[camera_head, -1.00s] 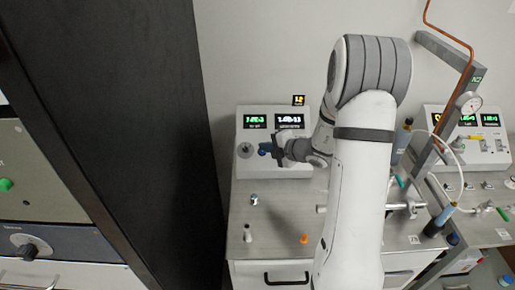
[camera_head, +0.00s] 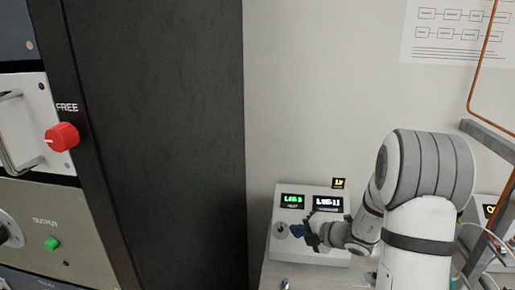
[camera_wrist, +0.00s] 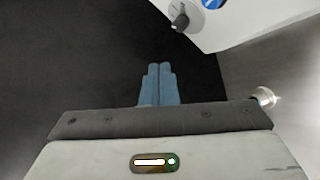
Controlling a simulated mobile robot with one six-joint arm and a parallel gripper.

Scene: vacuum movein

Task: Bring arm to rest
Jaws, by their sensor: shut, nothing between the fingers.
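My gripper (camera_head: 297,230) is in front of the white instrument box at the lower middle of the head view, with my arm bent in from the right. In the wrist view its two blue fingers (camera_wrist: 159,84) lie side by side, shut, with nothing between them. The fingers are apart from the box's dark knob (camera_wrist: 181,20), which is up and to the right in the wrist view.
The white instrument box (camera_head: 283,250) has two lit displays. A tall black cabinet side (camera_head: 170,140) stands to the left, beside rack panels with a red knob (camera_head: 62,137). A copper pipe (camera_head: 484,65) runs down at the right. The wall between is bare.

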